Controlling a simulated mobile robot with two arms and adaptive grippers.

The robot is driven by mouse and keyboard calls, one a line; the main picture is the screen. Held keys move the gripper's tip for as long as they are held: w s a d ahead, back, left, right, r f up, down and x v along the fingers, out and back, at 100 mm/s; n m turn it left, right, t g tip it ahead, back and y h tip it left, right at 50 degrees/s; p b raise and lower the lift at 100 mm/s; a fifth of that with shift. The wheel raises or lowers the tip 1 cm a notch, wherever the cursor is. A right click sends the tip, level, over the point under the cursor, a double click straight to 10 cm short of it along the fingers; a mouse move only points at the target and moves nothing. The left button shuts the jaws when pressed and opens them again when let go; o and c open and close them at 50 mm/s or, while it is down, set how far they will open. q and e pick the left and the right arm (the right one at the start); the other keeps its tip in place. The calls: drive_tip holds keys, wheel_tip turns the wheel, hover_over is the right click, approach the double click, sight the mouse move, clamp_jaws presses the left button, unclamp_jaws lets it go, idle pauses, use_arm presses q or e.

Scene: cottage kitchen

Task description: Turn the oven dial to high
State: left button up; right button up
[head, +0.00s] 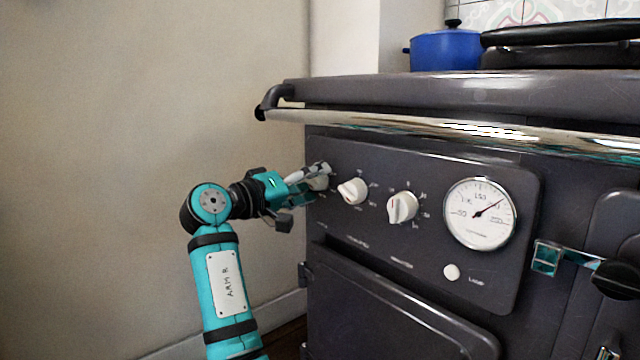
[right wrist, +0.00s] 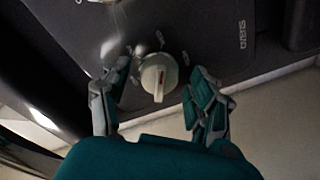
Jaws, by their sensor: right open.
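The oven dial (head: 319,181) is a cream knob at the far left of the range's dark control panel. It is partly hidden by my right gripper (head: 310,184) in the head view. In the right wrist view the dial (right wrist: 158,72) sits between the two fingers of my right gripper (right wrist: 159,75), near a label reading OVENS. The fingers are open on either side, with visible gaps to the knob. My left gripper is not in view.
Two more cream dials, middle (head: 352,190) and right (head: 402,207), stand beside it. A temperature gauge (head: 480,213) and lamp button (head: 451,272) are farther right. A chrome rail (head: 440,128) juts out above. The wall (head: 150,120) is close on the left.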

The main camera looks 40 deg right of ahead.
drive_tip(key=shift+a, duration=0.1)
drive_tip(key=shift+c, duration=0.2)
drive_tip(key=shift+c, duration=1)
drive_tip(key=c, duration=0.9)
